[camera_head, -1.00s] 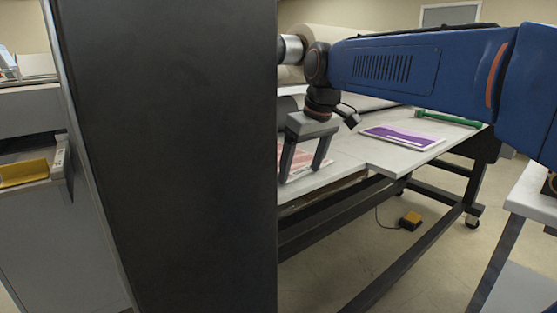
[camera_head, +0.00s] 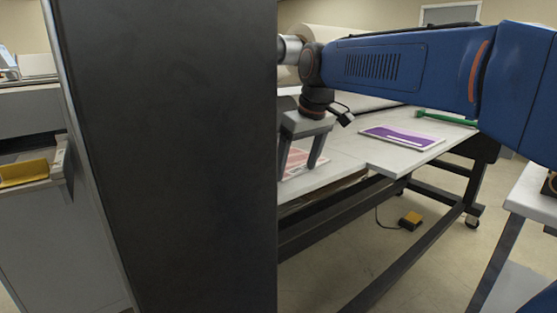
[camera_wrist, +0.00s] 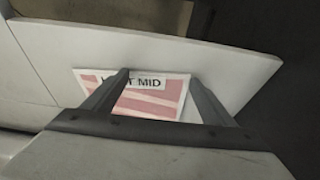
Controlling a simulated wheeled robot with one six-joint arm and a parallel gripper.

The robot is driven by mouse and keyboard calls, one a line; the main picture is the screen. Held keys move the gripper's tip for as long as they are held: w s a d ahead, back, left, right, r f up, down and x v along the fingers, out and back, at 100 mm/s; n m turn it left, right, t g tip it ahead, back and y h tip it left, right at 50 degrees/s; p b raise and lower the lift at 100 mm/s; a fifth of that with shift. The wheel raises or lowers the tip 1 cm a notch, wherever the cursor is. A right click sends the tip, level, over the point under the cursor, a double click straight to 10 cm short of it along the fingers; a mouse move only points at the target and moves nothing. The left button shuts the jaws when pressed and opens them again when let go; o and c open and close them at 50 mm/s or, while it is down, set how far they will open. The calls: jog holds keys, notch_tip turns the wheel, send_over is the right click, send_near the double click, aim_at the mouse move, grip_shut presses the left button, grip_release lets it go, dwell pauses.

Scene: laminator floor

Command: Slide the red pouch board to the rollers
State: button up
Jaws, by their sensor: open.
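The red pouch board (camera_wrist: 150,98) is a flat sheet with red and pale stripes and a label ending in "MID". It lies on the white table (camera_wrist: 225,62) in the wrist view, partly hidden by my fingers. In the head view the board (camera_head: 296,160) shows only in part, cut off by a dark column. My gripper (camera_head: 302,172) is open and points down over the board. In the wrist view my gripper's fingers (camera_wrist: 160,82) stand apart, with the board seen between and beyond them. I cannot tell whether they touch it. The rollers (camera_head: 318,40) are mostly hidden behind my arm.
A purple board (camera_head: 402,137) lies on the table to the right of my gripper. A green bar (camera_head: 447,118) lies behind it. A yellow foot pedal (camera_head: 411,220) is on the floor. The dark column (camera_head: 165,150) blocks much of the head view.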

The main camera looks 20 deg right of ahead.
jog(key=shift+w+a+f, duration=0.1)
jog(key=shift+w+a, duration=0.4)
jog(key=shift+w, duration=0.75)
jog(key=shift+w+a+r, duration=0.1)
jog(key=shift+w+a, duration=0.4)
jog(key=shift+w, duration=0.7)
jog(key=shift+w+a+f, duration=0.1)
jog(key=shift+w+a, duration=0.4)
jog(key=shift+w, duration=0.75)
dwell(2.0)
jog(key=shift+s+d, duration=0.2)
jog(key=shift+s, duration=0.35)
dwell(0.6)
jog(key=shift+r, duration=0.2)
jog(key=shift+v, duration=3.05)
